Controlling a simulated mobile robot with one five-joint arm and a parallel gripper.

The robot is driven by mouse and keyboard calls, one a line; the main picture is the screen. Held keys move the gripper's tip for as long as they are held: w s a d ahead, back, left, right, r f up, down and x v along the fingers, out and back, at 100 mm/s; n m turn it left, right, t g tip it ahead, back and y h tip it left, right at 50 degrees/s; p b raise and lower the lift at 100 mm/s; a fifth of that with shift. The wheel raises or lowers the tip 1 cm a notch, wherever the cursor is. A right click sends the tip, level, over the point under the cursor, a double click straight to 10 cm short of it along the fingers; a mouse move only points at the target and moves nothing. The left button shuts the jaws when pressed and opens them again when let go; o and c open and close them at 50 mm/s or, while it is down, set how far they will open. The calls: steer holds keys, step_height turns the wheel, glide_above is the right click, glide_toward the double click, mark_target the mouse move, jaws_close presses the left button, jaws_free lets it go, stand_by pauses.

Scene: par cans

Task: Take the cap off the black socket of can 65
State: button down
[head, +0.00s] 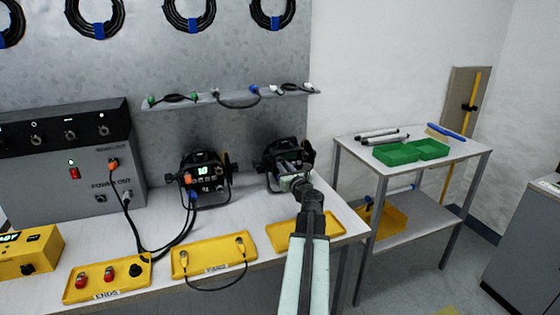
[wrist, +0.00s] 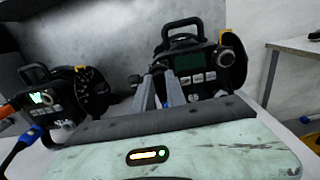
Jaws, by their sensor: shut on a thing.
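Two black par cans stand on the bench. The right can (head: 298,152) has an unlit screen, and I cannot read a number on it; it also shows in the wrist view (wrist: 205,58). The left can (head: 205,168) has a lit green display and cables plugged in; it also shows in the wrist view (wrist: 80,92). My gripper (head: 289,175) is at the front of the right can. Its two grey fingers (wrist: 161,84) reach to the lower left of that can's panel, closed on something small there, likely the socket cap. The cap itself is hidden by the fingers.
Yellow trays line the bench front: one with red ends (head: 68,291), one with a cable (head: 212,268), one partly behind my arm (head: 282,236). A grey power box (head: 50,180) stands left. A side table with green bins (head: 398,154) stands right.

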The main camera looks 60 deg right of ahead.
steer(key=shift+v, duration=1.7)
steer(key=shift+w, duration=0.1)
